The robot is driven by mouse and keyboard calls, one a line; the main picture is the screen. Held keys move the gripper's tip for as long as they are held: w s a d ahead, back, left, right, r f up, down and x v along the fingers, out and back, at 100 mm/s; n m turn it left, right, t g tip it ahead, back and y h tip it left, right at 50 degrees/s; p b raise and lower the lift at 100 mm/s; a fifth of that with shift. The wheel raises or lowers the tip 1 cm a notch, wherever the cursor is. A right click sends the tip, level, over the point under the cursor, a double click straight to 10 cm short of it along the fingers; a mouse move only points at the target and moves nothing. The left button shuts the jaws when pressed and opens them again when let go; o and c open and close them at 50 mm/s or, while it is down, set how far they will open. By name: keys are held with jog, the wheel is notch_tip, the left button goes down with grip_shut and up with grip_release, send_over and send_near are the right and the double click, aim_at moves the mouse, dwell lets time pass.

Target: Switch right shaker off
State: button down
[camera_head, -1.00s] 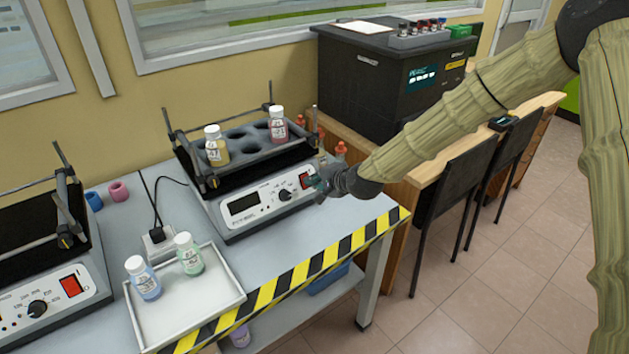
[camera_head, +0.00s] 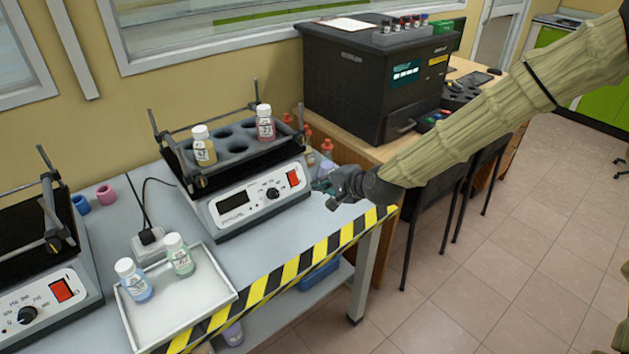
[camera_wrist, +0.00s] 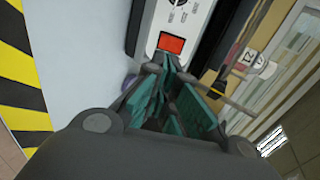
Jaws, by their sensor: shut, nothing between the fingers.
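The right shaker (camera_head: 238,206) stands on the grey table, with a dark display, a black knob (camera_head: 272,193) and a red switch (camera_head: 293,178) on its white front panel. Its foam tray holds a yellow bottle (camera_head: 204,150) and a red bottle (camera_head: 265,128). My gripper (camera_head: 322,186) is shut and empty, just right of the red switch and a little in front of the panel. In the wrist view the red switch (camera_wrist: 172,43) shows just beyond the closed fingertips (camera_wrist: 164,64). A small gap seems to lie between them.
The left shaker (camera_head: 40,290) stands at the far left. A white tray (camera_head: 190,318) with a blue bottle (camera_head: 133,280) and a green bottle (camera_head: 179,255) lies near the striped table edge. A black machine (camera_head: 365,85) stands on the wooden desk behind.

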aim_at(335, 251)
jog(key=shift+f+v, duration=0.15)
jog(key=shift+v, duration=0.95)
jog(key=shift+f+v, duration=0.1)
jog(key=shift+v, duration=0.95)
jog(key=shift+s+d, duration=0.1)
jog(key=shift+s, duration=0.1)
jog(key=shift+f, duration=0.1)
